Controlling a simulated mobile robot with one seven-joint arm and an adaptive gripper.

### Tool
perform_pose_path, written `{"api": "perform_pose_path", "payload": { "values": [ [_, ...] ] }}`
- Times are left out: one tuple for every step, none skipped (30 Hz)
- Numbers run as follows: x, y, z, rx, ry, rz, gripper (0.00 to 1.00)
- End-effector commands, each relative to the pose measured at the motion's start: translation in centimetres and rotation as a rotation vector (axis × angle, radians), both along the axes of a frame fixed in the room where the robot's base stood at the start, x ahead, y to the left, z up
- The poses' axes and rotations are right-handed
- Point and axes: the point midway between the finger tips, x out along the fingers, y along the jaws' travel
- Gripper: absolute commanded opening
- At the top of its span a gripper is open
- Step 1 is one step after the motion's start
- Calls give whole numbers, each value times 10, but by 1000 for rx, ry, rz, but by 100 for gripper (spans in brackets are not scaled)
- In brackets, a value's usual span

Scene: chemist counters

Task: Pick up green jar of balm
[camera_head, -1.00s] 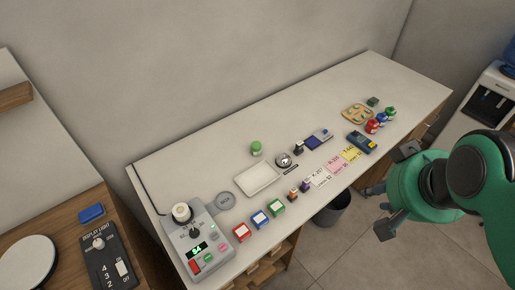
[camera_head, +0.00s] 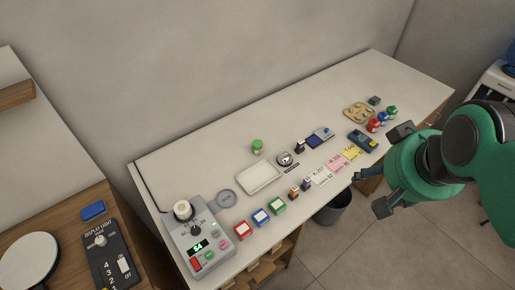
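Several green items stand on the white counter, and I cannot read which is the balm. A small jar with a green lid (camera_head: 257,145) stands at the back, behind the white tray. A squarish green container with a white label (camera_head: 277,205) stands near the front edge, beside a blue one and a red one. A small green-topped item (camera_head: 391,111) stands at the far right with red and blue ones. My gripper (camera_head: 388,169) is at the right, off the counter's front edge, its two dark fingers spread wide with nothing between them. It is apart from all of these items.
The white tray (camera_head: 259,178) and a bell (camera_head: 285,159) stand mid-counter. A control box (camera_head: 198,239) fills the left end. Coloured cards (camera_head: 336,162) lie along the front, near a dark blue device (camera_head: 362,141). A bin (camera_head: 332,208) stands on the floor below. The counter's back strip is clear.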

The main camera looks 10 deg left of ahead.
Motion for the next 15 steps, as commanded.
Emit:
{"api": "perform_pose_path", "payload": {
  "values": [
    [9,2,4,2,10,2,58],
    [14,4,6,3,16,3,58],
    [22,6,9,6,23,3,58],
    [28,8,11,7,30,4,58],
    [35,10,13,9,35,5,58],
    [44,13,15,11,44,6,58],
    [51,15,18,12,49,7,58],
    [58,17,19,14,56,8,58],
    [67,20,21,16,63,8,58],
    [74,23,22,18,69,9,58],
    [81,25,23,19,76,9,58],
    [91,29,24,21,84,10,58],
    [98,31,25,22,90,11,58],
    [105,34,25,23,97,12,58],
    [115,37,26,25,104,11,58]
  ]
}}
